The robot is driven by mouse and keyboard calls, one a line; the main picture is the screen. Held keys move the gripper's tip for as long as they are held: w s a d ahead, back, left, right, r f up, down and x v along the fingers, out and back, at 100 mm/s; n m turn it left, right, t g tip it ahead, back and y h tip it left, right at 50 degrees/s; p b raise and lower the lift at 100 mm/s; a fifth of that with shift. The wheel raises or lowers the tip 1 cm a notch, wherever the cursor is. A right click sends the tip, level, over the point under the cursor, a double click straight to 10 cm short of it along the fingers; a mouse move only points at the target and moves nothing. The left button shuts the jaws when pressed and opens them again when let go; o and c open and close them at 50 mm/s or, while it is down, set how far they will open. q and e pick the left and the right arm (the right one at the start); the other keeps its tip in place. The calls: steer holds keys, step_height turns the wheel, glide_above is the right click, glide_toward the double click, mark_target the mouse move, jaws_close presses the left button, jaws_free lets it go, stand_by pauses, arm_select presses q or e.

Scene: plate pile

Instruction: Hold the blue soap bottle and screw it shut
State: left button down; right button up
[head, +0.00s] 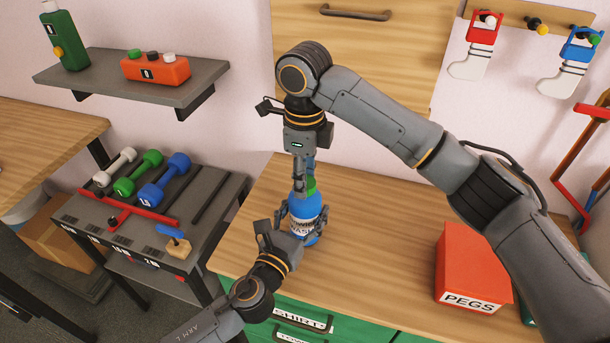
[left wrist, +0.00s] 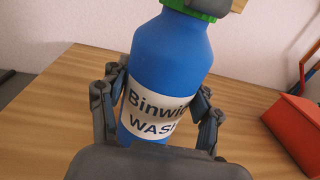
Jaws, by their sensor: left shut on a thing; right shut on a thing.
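The blue soap bottle (head: 303,212) stands upright on the wooden table, with a white label. My left gripper (head: 301,226) is shut around its body from the front; in the left wrist view its fingers lie on both sides of the blue bottle (left wrist: 168,70). A green cap (head: 311,184) is at the bottle's top, and its green lower edge shows in the left wrist view (left wrist: 190,11). My right gripper (head: 304,178) comes down from above and is shut on the cap. Its fingers partly hide the cap, so I cannot tell how far it is screwed on.
A red PEGS box (head: 467,268) stands on the table (head: 385,245) to the right. A grey rack (head: 215,196) with dumbbells is at the left. A wall shelf (head: 100,76) holds a green bottle and an orange box. The table between bottle and box is clear.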

steer(key=shift+m, duration=0.3)
steer(key=o, duration=0.7)
steer(key=shift+r, duration=0.1)
steer(key=shift+r, duration=2.15)
steer(key=shift+c, duration=0.5)
